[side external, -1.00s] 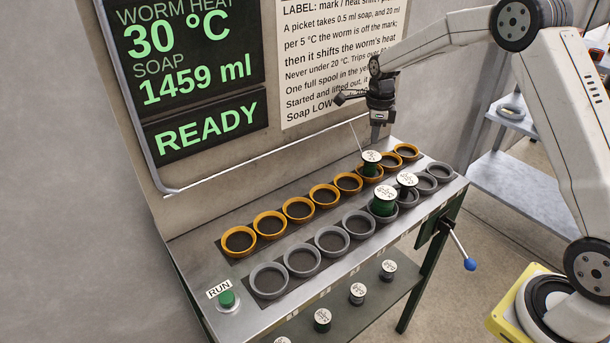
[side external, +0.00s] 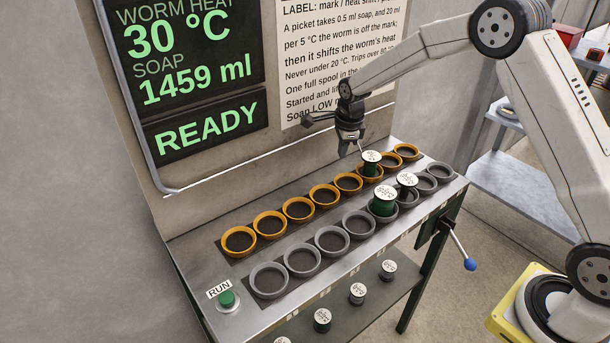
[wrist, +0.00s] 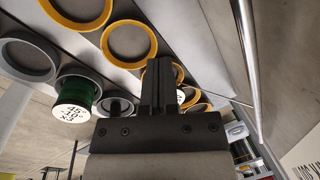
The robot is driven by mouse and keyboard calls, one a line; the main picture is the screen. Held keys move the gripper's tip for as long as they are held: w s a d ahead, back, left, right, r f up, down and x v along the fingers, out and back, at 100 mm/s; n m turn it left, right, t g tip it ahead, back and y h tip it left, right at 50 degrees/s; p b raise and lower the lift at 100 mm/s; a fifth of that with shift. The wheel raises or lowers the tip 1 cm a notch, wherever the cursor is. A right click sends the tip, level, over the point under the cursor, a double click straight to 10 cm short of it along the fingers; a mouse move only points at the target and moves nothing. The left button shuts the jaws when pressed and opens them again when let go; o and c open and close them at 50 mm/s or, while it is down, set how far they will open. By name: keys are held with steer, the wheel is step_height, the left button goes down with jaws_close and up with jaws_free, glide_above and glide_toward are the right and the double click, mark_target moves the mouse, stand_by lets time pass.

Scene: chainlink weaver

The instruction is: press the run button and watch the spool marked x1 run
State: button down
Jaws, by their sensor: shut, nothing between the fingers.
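The green run button (side external: 227,299) is at the near left corner of the bench, beside its RUN label. My gripper (side external: 345,151) is shut and empty above the far row of yellow rings, well away from the button. Its fingers also show in the wrist view (wrist: 163,82). A green spool (side external: 371,166) stands in a yellow ring just right of my gripper.
The display (side external: 205,128) reads worm heat 30 °C, soap 1459 ml, READY. Several yellow rings (side external: 270,224) and grey rings (side external: 302,260) left of the spools are empty. A lever with a blue knob (side external: 470,264) sticks out at right. Dark spools (side external: 357,294) stand on a lower shelf.

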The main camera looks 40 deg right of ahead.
steer(key=a+n+t, duration=0.2)
steer(key=a, duration=1)
step_height(320, 180, up, 4)
steer(key=n+t+y, duration=0.3)
steer(key=y, duration=0.4)
glide_above(231, 297)
steer(key=shift+r, duration=0.2)
steer(key=shift+f, duration=0.2)
steer(key=shift+f, duration=4.2)
